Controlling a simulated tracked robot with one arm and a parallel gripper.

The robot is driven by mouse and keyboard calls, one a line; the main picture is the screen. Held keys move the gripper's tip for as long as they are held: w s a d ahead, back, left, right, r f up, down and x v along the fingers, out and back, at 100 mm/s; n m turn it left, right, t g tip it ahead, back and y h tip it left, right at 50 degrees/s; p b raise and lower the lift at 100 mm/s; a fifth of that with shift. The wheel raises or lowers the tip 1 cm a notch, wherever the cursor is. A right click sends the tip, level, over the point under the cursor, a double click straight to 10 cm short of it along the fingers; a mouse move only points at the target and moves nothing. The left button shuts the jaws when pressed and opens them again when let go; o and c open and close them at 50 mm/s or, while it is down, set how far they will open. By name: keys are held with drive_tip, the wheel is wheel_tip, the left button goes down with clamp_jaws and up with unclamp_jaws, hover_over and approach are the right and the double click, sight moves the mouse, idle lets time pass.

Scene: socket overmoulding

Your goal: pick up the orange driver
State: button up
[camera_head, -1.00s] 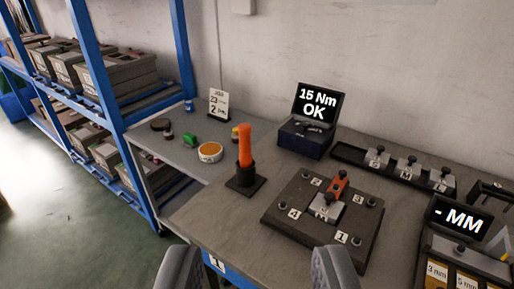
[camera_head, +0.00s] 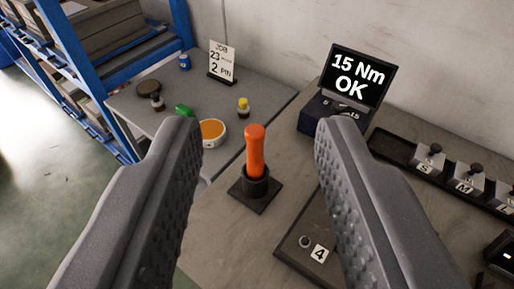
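The orange driver (camera_head: 255,150) stands upright in a black holder (camera_head: 257,188) with a square base on the grey bench. Its orange handle shows above the holder; its lower part is hidden inside. My gripper (camera_head: 258,140) is open, one finger at left and one at right in the picture. The driver appears between the two fingers, farther off than they are, and nothing is held.
A display box (camera_head: 350,85) reading "15 Nm OK" stands behind right. A dark plate (camera_head: 300,255) lies at lower right, partly hidden by the right finger. Blue shelving (camera_head: 120,75) rises far left.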

sight(255, 154)
drive_tip(key=o, duration=0.3)
drive_tip(key=shift+o, duration=0.3)
drive_tip(key=shift+w+a, duration=0.15)
drive_tip(key=shift+w, duration=0.15)
drive_tip(key=w+a+f+m+y+p, duration=0.1)
drive_tip(key=w+a+f+p, duration=0.2)
drive_tip(key=w+f+p, duration=0.3)
drive_tip(key=w+a+f+p, duration=0.3)
drive_tip(key=w+f+p, duration=0.1)
drive_tip(key=w+p, duration=0.5)
drive_tip(key=s+d+f+m+g+h+p, duration=0.1)
drive_tip(key=d+f+h+p, duration=0.1)
drive_tip(key=f+p, duration=0.4)
drive_tip(key=d+f+m+g+h+p, duration=0.1)
drive_tip(key=d+f+h+p, duration=0.15)
drive_tip(key=f, duration=0.55)
drive_tip(key=x, duration=0.7)
drive_tip(key=shift+a+f, duration=0.25)
drive_tip(key=shift+a, duration=0.15)
drive_tip(key=shift+x, duration=2.6)
